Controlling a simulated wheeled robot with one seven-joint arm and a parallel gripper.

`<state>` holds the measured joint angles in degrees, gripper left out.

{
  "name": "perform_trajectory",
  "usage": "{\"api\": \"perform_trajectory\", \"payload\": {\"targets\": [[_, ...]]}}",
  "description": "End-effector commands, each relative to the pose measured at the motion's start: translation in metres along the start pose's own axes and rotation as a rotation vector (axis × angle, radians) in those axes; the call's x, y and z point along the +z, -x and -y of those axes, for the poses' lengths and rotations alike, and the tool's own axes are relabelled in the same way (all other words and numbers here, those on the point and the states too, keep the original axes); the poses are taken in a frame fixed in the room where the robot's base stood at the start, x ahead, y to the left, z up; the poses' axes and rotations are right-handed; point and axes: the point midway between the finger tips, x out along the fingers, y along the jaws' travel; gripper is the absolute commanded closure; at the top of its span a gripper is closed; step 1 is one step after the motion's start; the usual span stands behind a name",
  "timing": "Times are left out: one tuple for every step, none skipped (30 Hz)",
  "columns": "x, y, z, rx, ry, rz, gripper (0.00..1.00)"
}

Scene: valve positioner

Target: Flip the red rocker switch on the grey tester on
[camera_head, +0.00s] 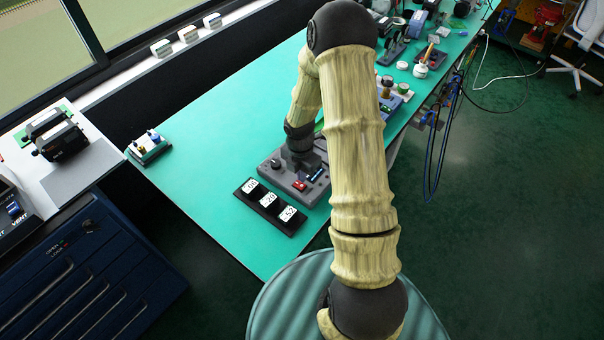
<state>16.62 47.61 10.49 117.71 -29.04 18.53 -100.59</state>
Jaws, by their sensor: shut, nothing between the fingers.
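The grey tester (287,178) lies on the green bench top, partly covered by my arm. A small red rocker switch (299,185) sits on its near part. I cannot tell from this view which way the rocker is tipped. My gripper (304,162) points down over the tester, a little behind the red switch in the picture. It is shut and empty. Its fingertips are small and dark against the tester, so I cannot tell whether they touch it.
A black holder with three white number cards (269,205) lies left of and nearer than the tester. A small block with blue knobs (149,146) stands at the bench's left edge. Several instruments crowd the far right.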

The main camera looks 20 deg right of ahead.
Motion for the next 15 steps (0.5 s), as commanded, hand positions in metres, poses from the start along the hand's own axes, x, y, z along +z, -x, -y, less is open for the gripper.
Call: {"api": "perform_trajectory", "payload": {"targets": [[0.0, 0.013, -0.001, 0.003, 0.001, 0.002, 1.0], [0.0, 0.017, -0.001, 0.005, 0.001, 0.002, 1.0], [0.001, 0.02, -0.002, 0.009, -0.001, 0.004, 1.0], [0.001, 0.026, -0.002, 0.01, 0.0, 0.005, 1.0], [0.001, 0.031, -0.002, 0.01, -0.001, 0.005, 1.0], [0.001, 0.039, -0.002, 0.01, 0.0, 0.006, 1.0], [0.001, 0.045, -0.002, 0.011, 0.001, 0.005, 1.0], [0.001, 0.051, -0.002, 0.011, 0.0, 0.006, 1.0], [0.001, 0.059, -0.002, 0.012, 0.0, 0.006, 1.0], [0.001, 0.065, -0.002, 0.011, 0.0, 0.006, 1.0], [0.001, 0.071, -0.002, 0.012, -0.001, 0.006, 1.0], [0.001, 0.079, -0.002, 0.012, 0.0, 0.006, 1.0], [0.001, 0.084, -0.002, 0.012, 0.001, 0.007, 1.0], [0.001, 0.089, -0.002, 0.011, 0.001, 0.006, 1.0], [0.001, 0.095, -0.002, 0.012, 0.0, 0.006, 1.0]]}}
